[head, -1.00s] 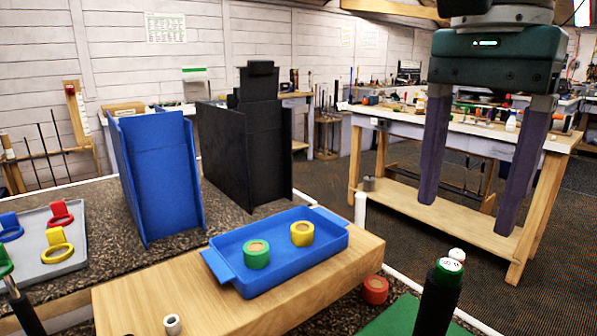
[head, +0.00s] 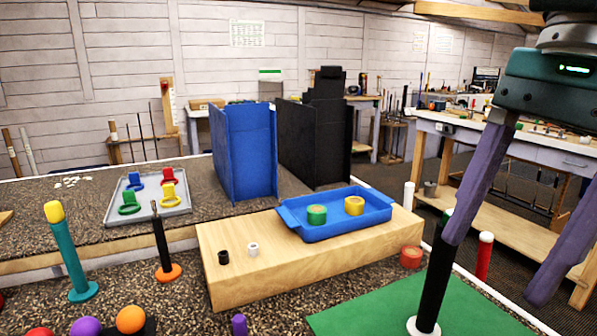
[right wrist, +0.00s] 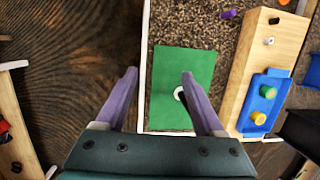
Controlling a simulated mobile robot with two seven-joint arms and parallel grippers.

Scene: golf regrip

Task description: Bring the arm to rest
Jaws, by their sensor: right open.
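My right gripper (head: 495,270) is open, its two purple fingers apart with nothing between them. In the right wrist view it (right wrist: 158,75) hangs over the floor and the left edge of the green mat (right wrist: 165,63). A black upright grip (head: 434,285) on a white base stands on the mat. One finger overlaps its top in the head view; I cannot tell whether they touch. My left gripper is not in view.
A blue tray (head: 375,222) with a green ring (head: 317,215) and a yellow ring (head: 354,206) sits on a wooden block (head: 250,280). A red ring (head: 411,257) and a red post (head: 483,258) stand nearby.

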